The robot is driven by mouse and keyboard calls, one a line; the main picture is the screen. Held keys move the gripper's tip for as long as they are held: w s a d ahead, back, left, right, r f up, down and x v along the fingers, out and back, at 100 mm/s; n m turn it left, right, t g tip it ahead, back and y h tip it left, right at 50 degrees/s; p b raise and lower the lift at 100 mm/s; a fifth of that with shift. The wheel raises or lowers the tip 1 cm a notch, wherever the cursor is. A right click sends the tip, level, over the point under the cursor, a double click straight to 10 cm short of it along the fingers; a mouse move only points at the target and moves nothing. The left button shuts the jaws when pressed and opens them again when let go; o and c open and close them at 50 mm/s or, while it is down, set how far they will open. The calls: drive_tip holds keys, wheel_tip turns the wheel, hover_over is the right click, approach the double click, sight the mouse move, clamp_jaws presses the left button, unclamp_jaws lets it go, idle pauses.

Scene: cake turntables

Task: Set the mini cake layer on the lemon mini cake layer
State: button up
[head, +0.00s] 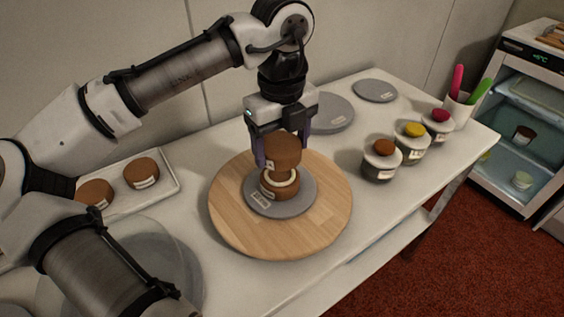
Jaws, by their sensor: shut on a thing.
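My gripper (282,142) is shut on a brown mini cake layer (283,153), with its purple fingers at the layer's sides. Below it, a second brown cake layer (272,191) with a pale cream ring (293,184) on top sits on a grey round board (302,203). The board lies on the wooden turntable (235,225). The held layer is above the lower one and partly hides its top. I cannot tell whether it touches the cream. The labels are too small to read, so I cannot tell which layer is lemon.
Two brown layers (141,172) lie on a white tray (168,184) at left. Several jars with coloured tops (381,162) stand at right, near a cup of utensils (457,107). Grey discs (375,90) lie at the back. An open fridge (520,125) stands beyond the counter.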

sight(282, 177)
drive_tip(key=shift+f, duration=2.3)
drive_tip(key=shift+f, duration=0.1)
drive_tip(key=o, duration=1)
drive_tip(key=shift+c, duration=0.2)
wheel_tip(282, 177, up, 12)
drive_tip(key=shift+r, duration=0.15)
